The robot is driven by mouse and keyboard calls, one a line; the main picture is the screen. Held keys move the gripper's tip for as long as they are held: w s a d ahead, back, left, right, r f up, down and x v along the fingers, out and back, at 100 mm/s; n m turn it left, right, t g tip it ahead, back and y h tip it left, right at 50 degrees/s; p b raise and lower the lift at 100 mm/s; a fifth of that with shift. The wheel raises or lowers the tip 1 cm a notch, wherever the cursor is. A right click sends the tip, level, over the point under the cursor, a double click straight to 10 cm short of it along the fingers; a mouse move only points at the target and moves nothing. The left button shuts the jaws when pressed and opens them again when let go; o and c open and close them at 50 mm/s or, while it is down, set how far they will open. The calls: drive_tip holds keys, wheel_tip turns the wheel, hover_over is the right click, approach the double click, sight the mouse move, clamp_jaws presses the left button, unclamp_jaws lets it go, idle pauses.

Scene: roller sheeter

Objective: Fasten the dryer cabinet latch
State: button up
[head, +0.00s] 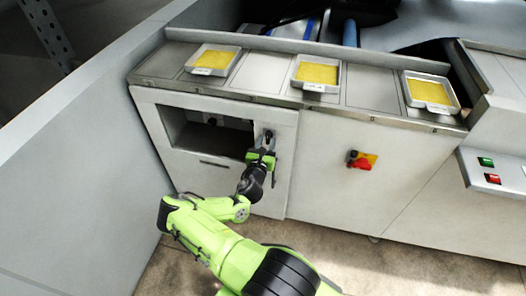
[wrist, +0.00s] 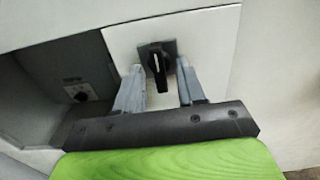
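The grey dryer cabinet (head: 220,185) stands at the left under the counter, with a rectangular opening in its upper front. A black turn handle (head: 267,134), apparently the latch, sits on a light panel right of that opening. In the wrist view the latch (wrist: 157,62) has a dark square base and its lever points roughly downward. My gripper (head: 263,152) is just in front of it. In the wrist view my gripper (wrist: 159,80) is open, with one grey finger on each side of the lever. I cannot tell whether either finger touches it.
A small plate with a dark knob (wrist: 79,92) shows inside the opening. A red and yellow switch (head: 361,161) is on the panel to the right. Three trays of yellow material (head: 317,74) lie on the counter above. A grey wall (head: 75,160) borders the left.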

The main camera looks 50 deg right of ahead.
drive_tip(key=p+v, duration=0.2)
drive_tip(key=v, duration=1.3)
drive_tip(key=s+a+r+m+g+y+p, duration=0.1)
drive_tip(key=s+a+r+m+g+y, duration=0.1)
drive_tip(key=a+r+m+y, duration=0.7)
drive_tip(key=s+a+r+m+g+y+p, duration=0.25)
drive_tip(key=a+r+m+y, duration=0.35)
drive_tip(key=a+r+m, duration=0.7)
drive_tip(key=s+a+r+t+y, duration=0.1)
drive_tip(key=s+a+r+t, duration=0.2)
drive_tip(key=s+r, duration=0.3)
wheel_tip(320, 180, up, 5)
drive_tip(key=shift+s+a+f+m+y, duration=0.3)
drive_tip(key=shift+a+m, duration=0.1)
drive_tip(key=shift+a, duration=0.1)
